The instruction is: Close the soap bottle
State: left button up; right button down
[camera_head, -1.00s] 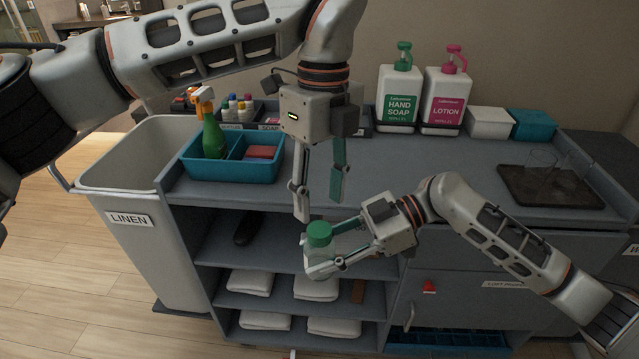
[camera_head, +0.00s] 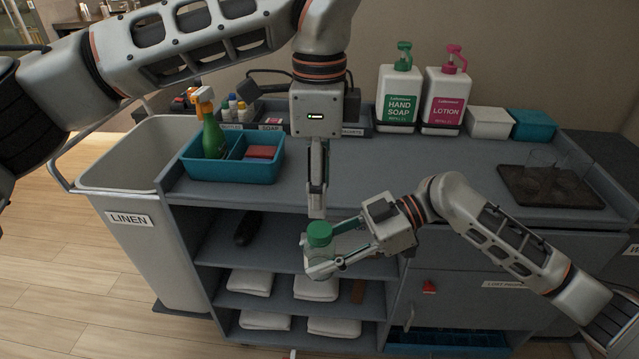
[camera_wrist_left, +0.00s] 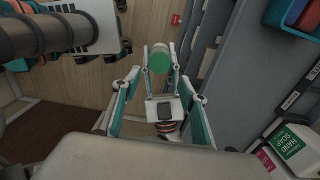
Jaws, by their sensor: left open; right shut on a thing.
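A small clear bottle with a green cap (camera_head: 319,234) is held upright in front of the cart. My right gripper (camera_head: 322,262) is shut on the bottle's body. My left gripper (camera_head: 317,208) points down just above the green cap, open and apart from it. In the left wrist view, the green cap (camera_wrist_left: 160,61) shows beyond and between the open fingers of my left gripper (camera_wrist_left: 163,98). Whether the cap is fully seated on the bottle cannot be told.
A blue caddy (camera_head: 263,172) with a green spray bottle stands at the cart's left. Hand soap (camera_head: 399,100) and lotion (camera_head: 445,100) dispensers stand at the back. A dark tray (camera_head: 512,187) with glasses is at right. The middle top is clear.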

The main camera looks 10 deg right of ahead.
aim_at(319, 229)
pick_arm(q)
jog(key=shift+f, duration=4)
jog(key=c, duration=1.2)
jog(key=shift+o, duration=0.2)
